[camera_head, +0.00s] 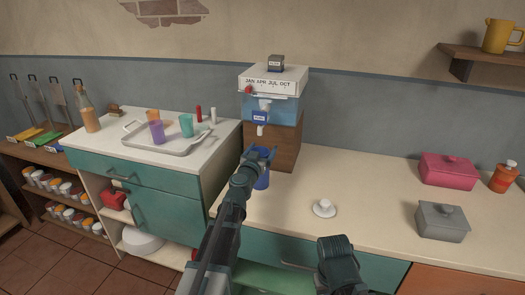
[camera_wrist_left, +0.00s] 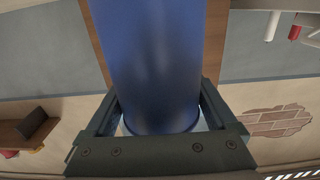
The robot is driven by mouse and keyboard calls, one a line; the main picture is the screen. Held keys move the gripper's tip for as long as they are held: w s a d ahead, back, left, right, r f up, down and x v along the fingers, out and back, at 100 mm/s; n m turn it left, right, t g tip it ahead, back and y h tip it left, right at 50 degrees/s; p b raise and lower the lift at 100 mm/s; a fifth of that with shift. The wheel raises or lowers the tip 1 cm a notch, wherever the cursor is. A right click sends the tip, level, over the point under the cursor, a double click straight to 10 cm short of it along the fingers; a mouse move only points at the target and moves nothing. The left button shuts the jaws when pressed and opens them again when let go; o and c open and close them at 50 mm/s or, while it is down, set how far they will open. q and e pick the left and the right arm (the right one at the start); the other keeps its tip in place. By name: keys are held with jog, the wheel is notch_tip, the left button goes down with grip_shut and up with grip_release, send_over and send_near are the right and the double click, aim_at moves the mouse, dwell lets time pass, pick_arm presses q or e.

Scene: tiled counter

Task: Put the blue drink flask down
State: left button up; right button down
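The blue drink flask (camera_head: 263,180) is upright in front of the wooden block, below the dispenser's spigot in the head view. My left gripper (camera_head: 260,154) is at its upper part and partly hides it. In the left wrist view the flask (camera_wrist_left: 155,60) fills the space between the two fingers of my left gripper (camera_wrist_left: 160,118), which are shut on it. I cannot tell whether its base touches the counter (camera_head: 385,205). My right gripper (camera_head: 338,262) is low in the head view, away from the flask; its fingers do not show clearly.
The water dispenser (camera_head: 270,105) stands on a wooden block (camera_head: 287,148). A white lid (camera_head: 324,208) lies on the counter to the right. Farther right are a grey box (camera_head: 442,222), a pink box (camera_head: 448,170) and an orange bottle (camera_head: 503,178). A tray (camera_head: 172,147) with cups is at left.

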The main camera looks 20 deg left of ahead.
pick_arm(q)
jog(key=shift+o, duration=0.3)
jog(key=shift+r, duration=0.1)
jog(key=shift+r, duration=0.15)
jog(key=s, duration=1.2)
jog(key=shift+a, duration=0.2)
jog(key=shift+s, duration=0.1)
